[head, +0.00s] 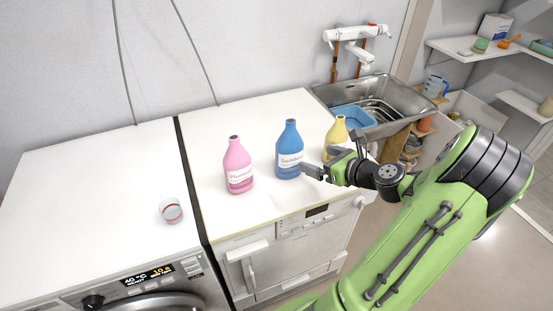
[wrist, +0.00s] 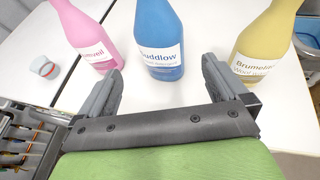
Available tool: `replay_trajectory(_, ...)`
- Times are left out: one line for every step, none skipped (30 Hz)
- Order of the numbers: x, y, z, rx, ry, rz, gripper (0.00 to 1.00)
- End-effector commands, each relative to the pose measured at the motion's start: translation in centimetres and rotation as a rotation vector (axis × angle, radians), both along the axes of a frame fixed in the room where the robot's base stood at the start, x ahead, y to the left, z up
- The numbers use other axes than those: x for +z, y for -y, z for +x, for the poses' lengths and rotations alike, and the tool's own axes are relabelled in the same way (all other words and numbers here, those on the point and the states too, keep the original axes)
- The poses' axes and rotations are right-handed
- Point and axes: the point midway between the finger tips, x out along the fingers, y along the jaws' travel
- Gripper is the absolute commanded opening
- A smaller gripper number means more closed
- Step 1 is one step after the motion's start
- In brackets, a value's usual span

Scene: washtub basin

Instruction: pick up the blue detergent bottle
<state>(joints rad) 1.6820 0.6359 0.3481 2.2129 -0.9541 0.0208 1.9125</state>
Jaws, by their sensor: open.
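The blue detergent bottle (head: 289,150) stands upright on the right-hand white machine top, between a pink bottle (head: 238,166) and a yellow bottle (head: 337,133). In the wrist view the blue bottle (wrist: 160,45) stands just beyond the fingertips, roughly centred between them, with its top cut off by the frame edge. My gripper (wrist: 162,80) is open and empty, with a finger on each side of the view. In the head view my gripper (head: 318,173) is at the front right of the blue bottle and hides part of the yellow one.
A small cup (head: 171,210) stands on the left machine top (head: 90,200). The pink bottle (wrist: 88,38) and yellow bottle (wrist: 264,45) flank the blue one closely. A metal sink (head: 385,95) with a blue tub is behind right. The front of the right machine top is clear.

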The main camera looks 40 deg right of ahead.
Motion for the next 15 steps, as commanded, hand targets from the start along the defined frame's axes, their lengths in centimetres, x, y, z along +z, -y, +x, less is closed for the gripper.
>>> replay_trajectory(-0.8,-0.2,1.3,0.008,0.001,0.000,1.00)
replay_trajectory(-1.1,-0.2,2.1,0.009,0.000,-0.001,1.00)
replay_trajectory(-1.5,-0.2,3.0,0.009,0.000,-0.001,1.00)
replay_trajectory(-1.8,-0.2,3.7,0.009,0.000,-0.002,1.00)
replay_trajectory(-2.1,-0.2,4.5,0.011,-0.001,-0.002,1.00)
replay_trajectory(-2.5,-0.2,5.4,0.009,-0.001,-0.002,1.00)
replay_trajectory(-2.7,-0.2,6.0,0.009,-0.002,-0.003,1.00)
replay_trajectory(-2.9,-0.2,6.5,0.008,-0.001,-0.003,1.00)
replay_trajectory(-3.2,-0.2,7.1,0.007,-0.002,-0.002,1.00)
replay_trajectory(-3.3,-0.2,7.4,0.007,-0.003,-0.002,1.00)
replay_trajectory(-3.4,-0.2,7.7,0.007,-0.003,-0.004,1.00)
replay_trajectory(-3.5,-0.1,8.0,0.006,-0.003,-0.004,1.00)
replay_trajectory(-3.6,-0.1,8.4,0.006,-0.003,-0.004,1.00)
replay_trajectory(-3.8,-0.2,8.8,0.007,-0.003,-0.004,1.00)
replay_trajectory(-4.1,-0.3,9.5,0.009,-0.002,-0.004,1.00)
